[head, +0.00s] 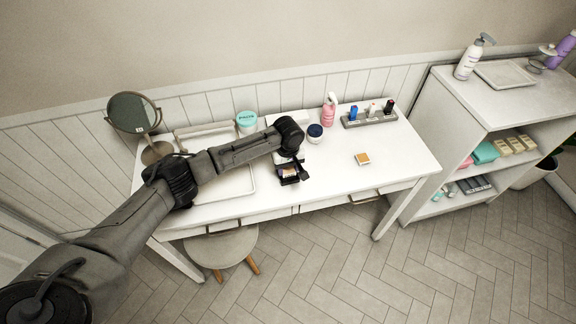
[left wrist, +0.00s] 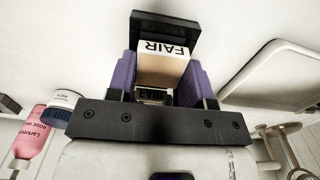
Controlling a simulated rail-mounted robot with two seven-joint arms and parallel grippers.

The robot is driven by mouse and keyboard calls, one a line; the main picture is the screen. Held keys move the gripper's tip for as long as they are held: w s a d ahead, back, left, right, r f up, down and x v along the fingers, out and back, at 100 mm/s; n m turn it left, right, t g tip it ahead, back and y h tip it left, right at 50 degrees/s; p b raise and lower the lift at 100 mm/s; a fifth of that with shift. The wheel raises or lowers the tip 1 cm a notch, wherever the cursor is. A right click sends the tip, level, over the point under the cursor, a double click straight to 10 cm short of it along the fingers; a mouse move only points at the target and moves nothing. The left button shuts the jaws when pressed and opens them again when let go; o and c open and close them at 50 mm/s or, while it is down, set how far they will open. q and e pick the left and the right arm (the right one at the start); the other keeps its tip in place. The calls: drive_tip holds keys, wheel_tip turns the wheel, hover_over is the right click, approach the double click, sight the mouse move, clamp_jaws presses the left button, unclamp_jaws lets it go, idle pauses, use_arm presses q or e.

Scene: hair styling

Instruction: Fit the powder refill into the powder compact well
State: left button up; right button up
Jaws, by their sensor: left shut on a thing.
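My left gripper (head: 289,168) reaches over the table's front middle. In the left wrist view its purple-padded fingers (left wrist: 160,80) are shut on the powder refill (left wrist: 165,68), a tan block with a white label reading FAIR. A smaller FAIR marking shows below it, like a reflection. A dark flat shape (left wrist: 165,28) lies just beyond the refill; it looks like part of the powder compact, but I cannot tell for sure. In the head view dark parts crowd around the gripper, so the well and any contact with it are hidden. My right gripper is not in view.
Behind stand a pink bottle (head: 328,112), a dark-lidded jar (head: 315,132), a teal-lidded tub (head: 246,121) and a grey holder (head: 370,119). A round mirror (head: 132,113) stands left.

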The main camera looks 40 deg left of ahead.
use_arm(q)
drive_tip(key=shift+f, duration=0.2)
idle(0.6)
drive_tip(key=shift+f, duration=0.55)
drive_tip(key=o, duration=0.8)
drive_tip(key=shift+o, duration=0.8)
